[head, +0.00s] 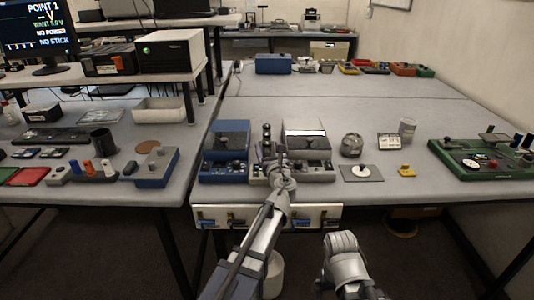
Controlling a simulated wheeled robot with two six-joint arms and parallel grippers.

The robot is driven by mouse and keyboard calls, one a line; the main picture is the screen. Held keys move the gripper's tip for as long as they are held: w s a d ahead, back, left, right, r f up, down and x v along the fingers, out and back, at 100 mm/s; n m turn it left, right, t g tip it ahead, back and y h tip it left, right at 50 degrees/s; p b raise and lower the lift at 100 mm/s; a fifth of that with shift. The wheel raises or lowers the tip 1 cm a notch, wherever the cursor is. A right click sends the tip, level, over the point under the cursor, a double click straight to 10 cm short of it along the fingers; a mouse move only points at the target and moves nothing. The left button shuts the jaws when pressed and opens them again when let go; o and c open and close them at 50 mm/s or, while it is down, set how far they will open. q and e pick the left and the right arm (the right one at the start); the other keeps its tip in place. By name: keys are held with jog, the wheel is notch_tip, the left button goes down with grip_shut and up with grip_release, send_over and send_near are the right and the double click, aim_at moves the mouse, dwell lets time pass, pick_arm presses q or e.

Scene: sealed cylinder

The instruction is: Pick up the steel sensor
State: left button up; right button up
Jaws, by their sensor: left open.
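I cannot tell for sure which thing is the steel sensor. A rounded grey metallic piece (352,144) stands on the right-hand table, and a grey cylinder (407,130) stands upright farther right. My left gripper (280,157) is open, over the table's front edge at the grey device (316,172). It partly hides that device and the small dark upright parts (266,132) behind it. I see nothing held in it, though its fingers are small here. My right arm shows low in the picture, with no fingers visible.
A blue device (225,168) sits left of my left gripper. A grey plate with a white disc (361,172) and a yellow piece (407,170) lie to the right. A green tray (484,172) fills the far right.

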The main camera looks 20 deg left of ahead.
pick_arm(q)
jog(key=shift+x, duration=1.05)
jog(key=shift+s, duration=0.1)
grip_shut()
